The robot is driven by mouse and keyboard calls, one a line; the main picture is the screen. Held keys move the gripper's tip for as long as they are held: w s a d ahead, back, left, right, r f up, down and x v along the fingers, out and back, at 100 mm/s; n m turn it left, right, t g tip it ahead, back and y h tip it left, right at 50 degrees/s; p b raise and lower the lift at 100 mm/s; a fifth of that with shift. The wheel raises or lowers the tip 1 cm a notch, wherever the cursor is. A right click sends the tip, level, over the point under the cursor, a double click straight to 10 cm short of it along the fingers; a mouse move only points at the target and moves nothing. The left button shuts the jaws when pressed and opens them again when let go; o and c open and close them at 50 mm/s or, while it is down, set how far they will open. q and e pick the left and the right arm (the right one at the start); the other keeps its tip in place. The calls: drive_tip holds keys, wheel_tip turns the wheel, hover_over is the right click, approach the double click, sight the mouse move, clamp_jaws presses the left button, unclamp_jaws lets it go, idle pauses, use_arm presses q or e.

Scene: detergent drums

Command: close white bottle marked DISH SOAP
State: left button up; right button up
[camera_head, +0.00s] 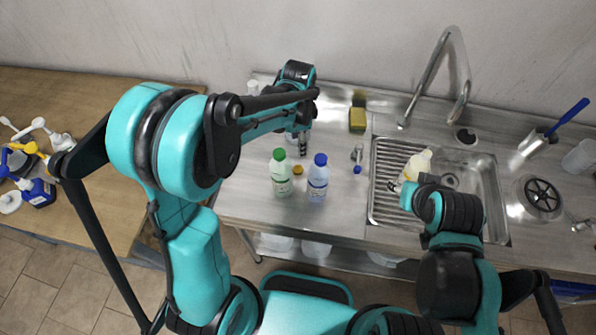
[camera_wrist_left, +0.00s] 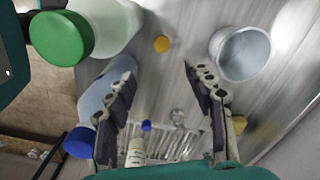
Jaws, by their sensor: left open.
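A cream-white bottle (camera_head: 417,166) is over the left part of the sink, beside my right gripper (camera_head: 398,186); whether those jaws hold it is unclear. A white bottle (camera_wrist_left: 135,152) with a label shows at the bottom of the left wrist view. I cannot read DISH SOAP on any bottle. A yellow cap (camera_head: 298,170) lies on the counter and shows in the left wrist view (camera_wrist_left: 161,44). A small blue cap (camera_head: 357,170) lies farther right, also in the wrist view (camera_wrist_left: 146,125). My left gripper (camera_head: 303,143) is open and empty above the counter (camera_wrist_left: 165,105).
A green-capped bottle (camera_head: 281,175) and a blue-capped bottle (camera_head: 318,180) stand near the counter's front. A grey-blue cup (camera_wrist_left: 240,52) stands beside the left gripper. The sink (camera_head: 480,200) and tap (camera_head: 432,75) are to the right.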

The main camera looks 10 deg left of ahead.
use_arm(q)
drive_tip(key=b, duration=0.7)
hover_over(297, 169)
drive_tip(key=f, duration=0.7)
drive_tip(key=shift+w+d+f, duration=0.1)
drive_tip(key=shift+d+f, duration=0.1)
drive_tip(key=shift+f, duration=0.05)
drive_tip(key=shift+r+p, duration=0.1)
drive_tip(key=shift+p, duration=0.2)
drive_tip(key=shift+f+b, duration=0.4)
drive_tip(key=shift+f, duration=0.95)
drive_tip(key=f+b, duration=0.2)
drive_tip(key=f, duration=0.3)
drive_tip(key=shift+a+f, duration=0.15)
drive_tip(key=shift+a, duration=0.05)
